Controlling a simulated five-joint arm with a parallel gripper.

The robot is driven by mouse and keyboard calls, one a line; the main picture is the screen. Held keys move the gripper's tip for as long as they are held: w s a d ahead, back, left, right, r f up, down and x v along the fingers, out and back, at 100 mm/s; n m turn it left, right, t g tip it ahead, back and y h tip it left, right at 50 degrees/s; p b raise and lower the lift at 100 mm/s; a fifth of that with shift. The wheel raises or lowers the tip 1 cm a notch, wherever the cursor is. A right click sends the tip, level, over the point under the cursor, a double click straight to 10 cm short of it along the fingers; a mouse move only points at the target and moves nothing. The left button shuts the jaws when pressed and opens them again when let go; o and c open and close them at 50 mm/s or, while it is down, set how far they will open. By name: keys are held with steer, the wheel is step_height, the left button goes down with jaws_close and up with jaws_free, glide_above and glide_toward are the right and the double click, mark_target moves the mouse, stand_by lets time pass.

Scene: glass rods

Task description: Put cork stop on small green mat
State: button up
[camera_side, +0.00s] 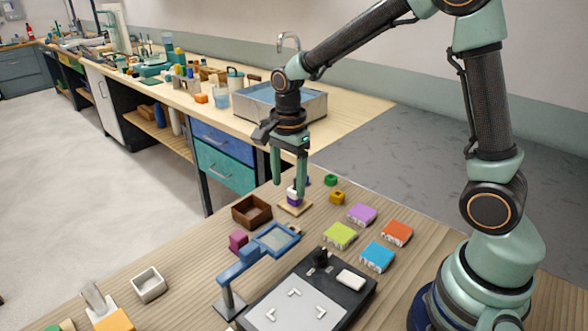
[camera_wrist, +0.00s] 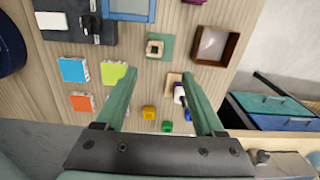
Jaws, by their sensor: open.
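In the wrist view a small green mat (camera_wrist: 167,41) lies between the brown box and the blue-framed magnifier. A small tan block with a dark top (camera_wrist: 155,49), which looks like the cork stop, sits on this mat. I cannot make out the mat or the block in the side view, where the magnifier seems to cover that spot. My gripper (camera_side: 288,190) points down, open, with its fingers apart. In the side view one fingertip is close to a white and purple piece (camera_side: 292,197) on a tan board; I cannot tell whether they touch.
A brown box (camera_side: 251,210) stands left of the tan board (camera_side: 296,208). The magnifier (camera_side: 275,237) is in front, with a magenta block (camera_side: 238,241) beside it. Lime (camera_side: 340,235), purple, orange and blue blocks lie right. A yellow block (camera_side: 337,197) and green piece (camera_side: 330,180) stand behind.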

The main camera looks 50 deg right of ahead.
steer(key=s+d+r+n+t, duration=0.1)
steer(key=s+r+n+t, duration=0.4)
steer(key=s+r+n, duration=0.6)
steer(key=n, duration=0.6)
steer(key=shift+s+r+n+t, duration=0.2)
steer(key=shift+r+n+t, duration=0.1)
steer(key=shift+r+n, duration=0.1)
